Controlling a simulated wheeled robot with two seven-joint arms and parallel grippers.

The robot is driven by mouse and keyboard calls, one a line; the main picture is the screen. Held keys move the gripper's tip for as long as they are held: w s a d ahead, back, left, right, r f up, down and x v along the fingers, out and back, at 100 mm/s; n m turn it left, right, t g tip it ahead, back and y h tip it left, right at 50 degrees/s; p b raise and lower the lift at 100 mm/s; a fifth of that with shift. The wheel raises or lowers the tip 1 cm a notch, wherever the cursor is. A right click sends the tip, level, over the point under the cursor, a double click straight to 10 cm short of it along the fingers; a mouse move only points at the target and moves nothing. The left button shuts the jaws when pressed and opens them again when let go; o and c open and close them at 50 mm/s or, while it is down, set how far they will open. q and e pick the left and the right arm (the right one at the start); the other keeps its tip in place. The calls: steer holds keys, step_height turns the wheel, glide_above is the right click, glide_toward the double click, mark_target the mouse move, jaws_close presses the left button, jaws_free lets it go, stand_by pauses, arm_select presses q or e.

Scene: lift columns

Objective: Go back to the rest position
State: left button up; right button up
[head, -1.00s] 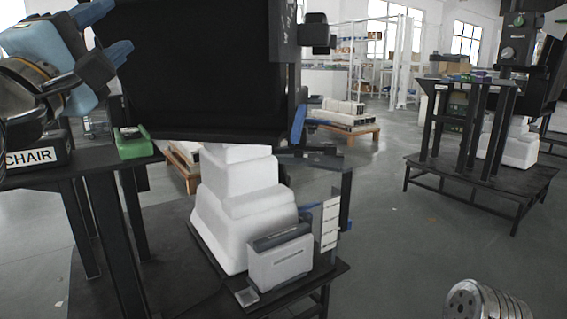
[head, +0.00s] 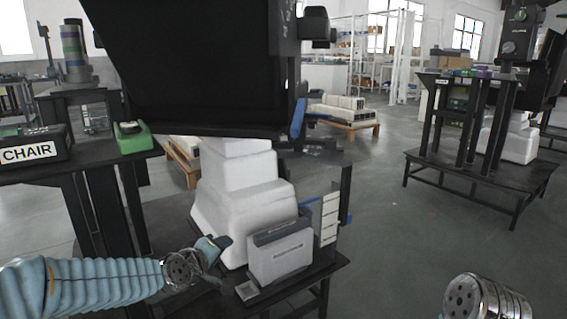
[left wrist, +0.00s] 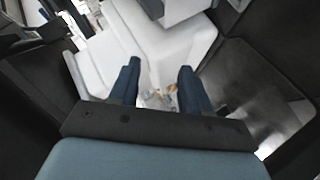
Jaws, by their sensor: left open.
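My left arm comes in low from the left in the head view. My left gripper (head: 220,246) is in front of the white stepped column (head: 238,200), to the left of a grey box (head: 281,255). In the left wrist view its two blue fingers (left wrist: 157,85) are apart with nothing between them. White surfaces show beyond the fingers there. My right gripper is not seen; only a metallic cylindrical part, likely of my right arm, shows at the lower right of the head view.
A large black panel (head: 190,65) hangs over the column. A black stand at the left holds a CHAIR label box (head: 30,148) and a green device (head: 132,136). Another black table (head: 480,178) stands at the right. Grey floor (head: 385,240) between them is clear.

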arm_select(q)
steer(key=s+f+m+g, duration=0.1)
steer(key=s+f+g, duration=0.1)
steer(key=f, duration=0.6)
steer(key=s+f+m+g, duration=0.1)
steer(key=s+f+g, duration=0.1)
steer(key=f, duration=0.6)
steer(key=s+d+f+m+g, duration=0.2)
steer(key=s+f+g, duration=0.2)
steer(key=s+f, duration=0.8)
steer(key=s+d+f+m+g, duration=0.15)
steer(key=s+f+g, duration=0.25)
steer(key=s+f, duration=0.8)
step_height(320, 180, up, 15)
steer(key=s+m+p, duration=0.1)
steer(key=p, duration=1.5)
steer(key=shift+s+d+r+h, duration=0.15)
steer(key=shift+s+d+h, duration=0.15)
steer(key=shift+h, duration=0.1)
